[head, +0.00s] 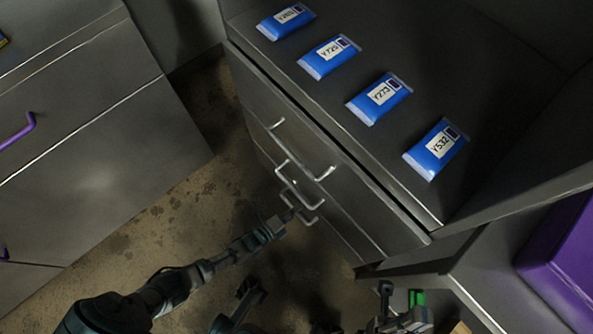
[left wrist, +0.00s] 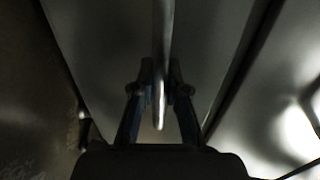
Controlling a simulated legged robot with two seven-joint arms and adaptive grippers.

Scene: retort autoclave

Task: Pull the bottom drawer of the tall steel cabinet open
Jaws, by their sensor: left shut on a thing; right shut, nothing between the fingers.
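The tall steel cabinet (head: 392,205) has a stack of drawers with pale bar handles on its front. The lowest visible handle (head: 308,219) is low near the floor. My left gripper (head: 287,218) is at this bottom handle. In the left wrist view, the left gripper's two fingers (left wrist: 160,92) are closed on either side of the metal handle bar (left wrist: 163,50). I see no clear gap at the bottom drawer; its face is mostly in shadow. My right gripper (head: 386,289) is shut and empty at the bottom right, apart from the handles.
Several blue labelled pouches (head: 379,99) lie on the cabinet's upper surface. A grey cabinet with purple handles (head: 18,132) stands at left. A purple box (head: 565,258) is at lower right. Bare brown floor (head: 190,215) lies between the two cabinets.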

